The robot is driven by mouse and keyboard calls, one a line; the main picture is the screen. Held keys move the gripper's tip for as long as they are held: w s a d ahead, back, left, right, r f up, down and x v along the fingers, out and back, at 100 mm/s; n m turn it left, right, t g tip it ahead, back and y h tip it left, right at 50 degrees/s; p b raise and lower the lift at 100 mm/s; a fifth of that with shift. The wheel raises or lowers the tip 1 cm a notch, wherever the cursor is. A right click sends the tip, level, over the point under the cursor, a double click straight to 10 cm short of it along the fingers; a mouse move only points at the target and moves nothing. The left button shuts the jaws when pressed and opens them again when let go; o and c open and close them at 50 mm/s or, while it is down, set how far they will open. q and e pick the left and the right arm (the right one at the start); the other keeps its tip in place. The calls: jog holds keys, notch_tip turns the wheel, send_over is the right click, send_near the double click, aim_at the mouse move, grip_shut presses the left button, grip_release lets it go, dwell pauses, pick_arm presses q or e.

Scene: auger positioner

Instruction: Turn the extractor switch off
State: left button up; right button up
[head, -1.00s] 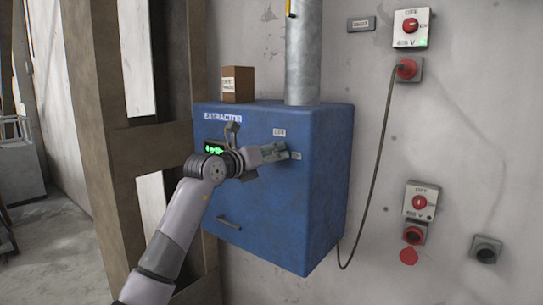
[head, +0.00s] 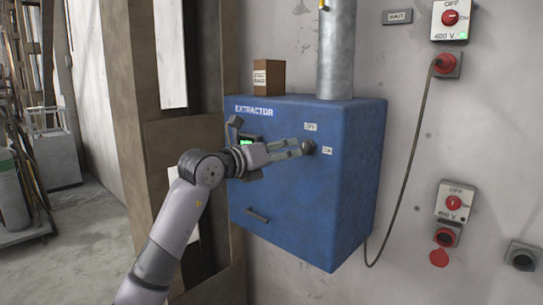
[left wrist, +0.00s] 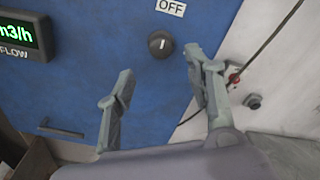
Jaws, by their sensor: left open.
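The blue extractor box (head: 290,200) hangs on the wall. Its dark round switch knob (head: 309,147) sits beside an OFF label (head: 311,127) above and an ON label (head: 327,150) to the right. In the left wrist view the knob (left wrist: 160,45) shows a white mark pointing up, toward the OFF label (left wrist: 171,7). My left gripper (head: 296,149) is open and empty. In the left wrist view its fingertips (left wrist: 160,68) stand apart, with a gap between them and the knob visible beyond. My right gripper is not in view.
A green-lit flow display (left wrist: 20,32) is left of the knob. A handle (head: 257,215) juts from the box's lower front. A small brown box (head: 268,77) and a metal duct (head: 336,50) stand on top. Wall switches (head: 451,18) and a hanging cable (head: 410,170) are at the right.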

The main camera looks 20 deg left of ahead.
pick_arm(q)
jog(key=v, duration=0.3)
jog(key=shift+s+a, duration=0.1)
jog(key=shift+s, duration=0.2)
jog(key=shift+w+f, duration=0.1)
